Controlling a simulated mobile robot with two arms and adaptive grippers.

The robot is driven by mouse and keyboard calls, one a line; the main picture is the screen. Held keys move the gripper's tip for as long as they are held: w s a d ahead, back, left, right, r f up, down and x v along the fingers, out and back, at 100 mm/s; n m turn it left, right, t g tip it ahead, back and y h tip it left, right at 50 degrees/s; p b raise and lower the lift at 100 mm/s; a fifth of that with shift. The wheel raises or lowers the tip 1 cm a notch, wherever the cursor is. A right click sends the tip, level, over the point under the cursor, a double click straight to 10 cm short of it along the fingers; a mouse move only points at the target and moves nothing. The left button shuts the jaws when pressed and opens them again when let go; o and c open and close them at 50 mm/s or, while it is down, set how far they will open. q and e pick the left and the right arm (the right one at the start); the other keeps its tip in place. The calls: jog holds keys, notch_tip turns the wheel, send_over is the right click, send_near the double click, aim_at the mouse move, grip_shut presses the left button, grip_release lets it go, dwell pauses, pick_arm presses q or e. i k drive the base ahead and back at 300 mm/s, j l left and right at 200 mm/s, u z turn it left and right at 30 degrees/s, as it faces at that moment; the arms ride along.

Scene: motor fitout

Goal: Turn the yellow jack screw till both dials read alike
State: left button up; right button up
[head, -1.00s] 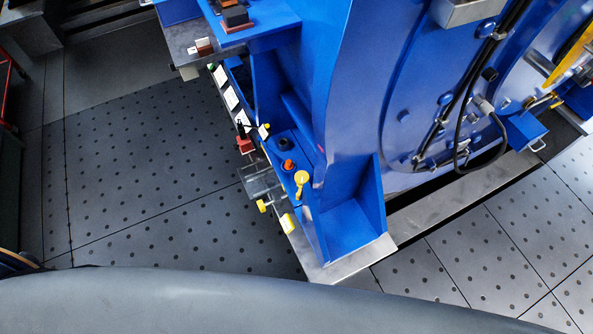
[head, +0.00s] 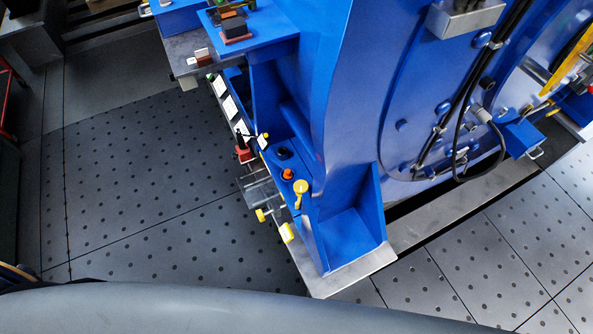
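A yellow round-topped part with a short stem (head: 300,190) stands on the blue foot of the large motor. I cannot tell for sure which yellow part is the jack screw. An orange knob (head: 287,174) and a black knob (head: 283,153) are just behind the round-topped part. No dial face can be made out. Neither gripper is in view.
The blue motor frame (head: 345,90) fills the middle and right. White label cards (head: 230,106) and a red block (head: 244,155) line its left side. A metal base plate (head: 345,275) edges the foot. The dotted dark floor (head: 150,180) to the left is clear.

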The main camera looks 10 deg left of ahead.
aim_at(301, 187)
jog(key=j, duration=0.7)
jog(key=i+j, duration=0.15)
jog(key=j, duration=0.25)
jog(key=i+j, duration=0.2)
jog(key=j, duration=0.2)
jog(key=i+j, duration=0.15)
jog(key=j, duration=0.2)
jog(key=i+j+u, duration=0.1)
jog(key=j, duration=0.3)
jog(key=i+j, duration=0.25)
jog(key=j, duration=0.15)
jog(key=i+j+z, duration=0.1)
jog(key=i+j, duration=0.95)
jog(key=j, duration=0.25)
jog(key=j+z, duration=0.35)
jog(key=j, duration=0.45)
jog(key=z, duration=2.35)
